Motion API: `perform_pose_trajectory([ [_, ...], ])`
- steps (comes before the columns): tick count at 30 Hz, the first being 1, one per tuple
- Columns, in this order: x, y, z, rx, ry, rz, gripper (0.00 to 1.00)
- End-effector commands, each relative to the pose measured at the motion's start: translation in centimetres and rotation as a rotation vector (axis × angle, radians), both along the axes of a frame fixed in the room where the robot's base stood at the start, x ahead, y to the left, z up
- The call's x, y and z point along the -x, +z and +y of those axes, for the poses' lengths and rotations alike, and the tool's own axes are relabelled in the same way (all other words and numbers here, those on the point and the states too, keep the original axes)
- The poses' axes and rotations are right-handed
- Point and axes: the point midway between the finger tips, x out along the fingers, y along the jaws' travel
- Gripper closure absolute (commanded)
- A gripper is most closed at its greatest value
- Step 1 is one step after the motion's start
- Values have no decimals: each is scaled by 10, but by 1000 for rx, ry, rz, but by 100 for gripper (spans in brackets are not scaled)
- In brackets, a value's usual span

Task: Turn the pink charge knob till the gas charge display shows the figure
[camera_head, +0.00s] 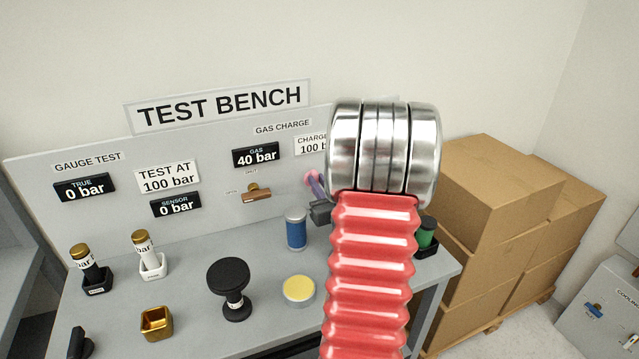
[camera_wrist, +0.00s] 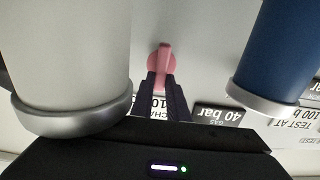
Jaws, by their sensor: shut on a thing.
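The pink charge knob (camera_wrist: 160,58) is on the panel in the wrist view, its raised bar pointing up in that picture. My gripper (camera_wrist: 161,78) is shut on the bar with its dark purple fingers. In the head view only a bit of the knob (camera_head: 312,178) shows, left of my arm, which hides the rest. The gas charge display (camera_head: 256,156) reads 40 bar. The charge sign (camera_head: 311,144) beside it shows "100 b", its right end hidden by my arm.
A blue cylinder (camera_head: 296,229) stands on the bench below the knob; it looms close at the wrist view's right (camera_wrist: 275,50). A large pale cylinder (camera_wrist: 70,50) is close at left. A brown-handled valve (camera_head: 256,194) sits under the gas display. Cardboard boxes (camera_head: 500,190) stand right.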

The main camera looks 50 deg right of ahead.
Motion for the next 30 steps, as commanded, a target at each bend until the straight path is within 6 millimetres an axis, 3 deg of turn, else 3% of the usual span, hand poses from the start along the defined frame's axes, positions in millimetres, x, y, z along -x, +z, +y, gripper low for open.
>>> perform_pose_trajectory([
  [14, -1, 0, 0, 66, -5, 39, 100],
  [30, -5, -2, 7, 426, -4, 253, 100],
])
